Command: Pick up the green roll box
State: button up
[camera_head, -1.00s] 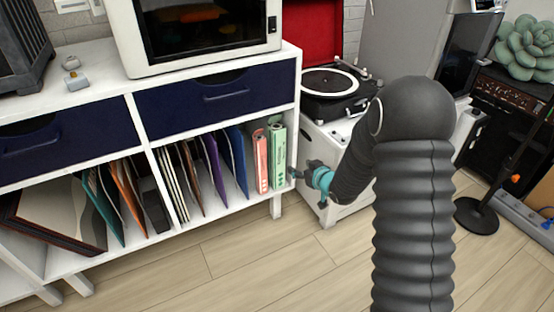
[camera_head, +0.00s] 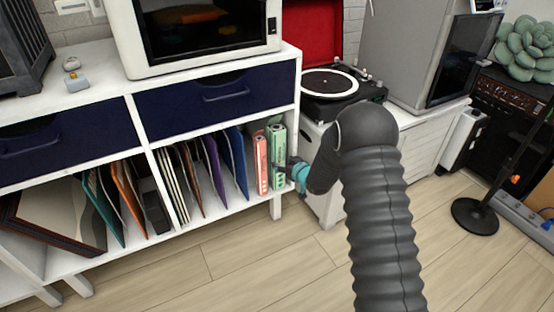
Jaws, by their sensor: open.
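The green roll box (camera_head: 277,143) stands upright at the right end of the lower cubby of the white shelf. A similar pink box (camera_head: 261,162) stands upright just left of it. My gripper (camera_head: 284,170), dark with a teal part behind it, is at the lower right part of the green box, at the shelf's open front. Its jaws are open. The fingers cover part of the green box's lower front, and whether they touch it cannot be told at this size.
The white shelf's right side panel (camera_head: 297,98) stands close beside the green box. Purple and blue folders (camera_head: 237,160) lean to the left in the same cubby. A turntable (camera_head: 335,85) on a white cabinet is to the right. The wooden floor (camera_head: 240,260) in front is clear.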

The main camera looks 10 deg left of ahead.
jog(key=shift+x, duration=1.5)
jog(key=shift+f, duration=0.1)
jog(key=c, duration=1)
